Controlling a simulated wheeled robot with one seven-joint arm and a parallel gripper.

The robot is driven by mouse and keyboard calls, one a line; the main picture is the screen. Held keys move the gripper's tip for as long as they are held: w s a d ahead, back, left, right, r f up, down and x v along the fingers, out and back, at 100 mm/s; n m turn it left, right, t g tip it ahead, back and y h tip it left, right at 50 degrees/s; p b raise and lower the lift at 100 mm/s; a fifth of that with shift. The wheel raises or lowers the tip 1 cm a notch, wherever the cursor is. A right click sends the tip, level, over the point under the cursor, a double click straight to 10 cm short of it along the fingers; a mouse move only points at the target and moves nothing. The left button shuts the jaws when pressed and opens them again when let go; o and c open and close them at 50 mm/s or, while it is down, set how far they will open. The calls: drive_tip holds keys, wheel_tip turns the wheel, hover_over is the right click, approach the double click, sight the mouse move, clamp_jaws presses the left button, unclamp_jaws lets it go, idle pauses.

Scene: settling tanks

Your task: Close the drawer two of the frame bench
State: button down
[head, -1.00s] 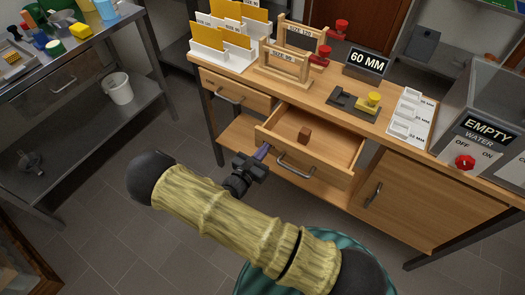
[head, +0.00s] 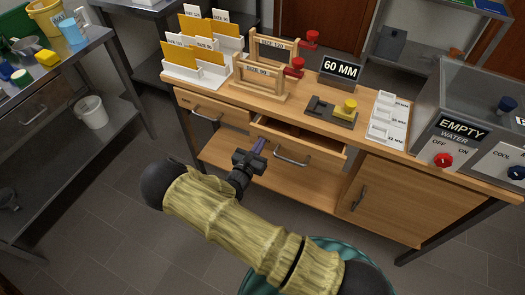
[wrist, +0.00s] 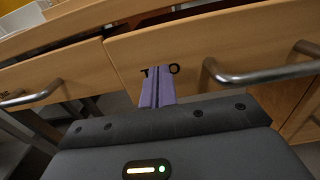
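Drawer two (head: 318,162) of the frame bench (head: 225,103) stands slightly out, with a narrow dark opening along its top. In the wrist view its wooden front (wrist: 215,50) carries the label "TWO", partly hidden behind my fingers. Its metal handle (wrist: 255,75) is to the right of my fingers. My gripper (head: 260,145) is at the left part of the drawer front; in the wrist view its purple fingers (wrist: 157,72) are together with nothing between them. The fingertips are at the front face; I cannot tell whether they touch it.
A drawer (head: 212,108) to the left looks shut, with its own handle. A cupboard door (head: 385,195) is on the right. The bench top holds file trays (head: 195,70), wooden frames (head: 262,80), a 60 MM sign (head: 340,70) and a water tank (head: 460,110). Floor in front is clear.

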sight(265, 135)
drive_tip(key=x, duration=0.4)
drive_tip(key=shift+w+d, duration=0.2)
drive_tip(key=shift+w, duration=0.15)
drive_tip(key=shift+w+d+r, duration=0.1)
drive_tip(key=shift+w+r, duration=0.05)
drive_tip(key=shift+w, duration=0.05)
drive_tip(key=shift+r, duration=0.1)
drive_tip(key=shift+s+p, duration=0.2)
drive_tip(key=shift+p, duration=0.2)
drive_tip(key=v, duration=1.4)
drive_tip(key=shift+f, duration=0.25)
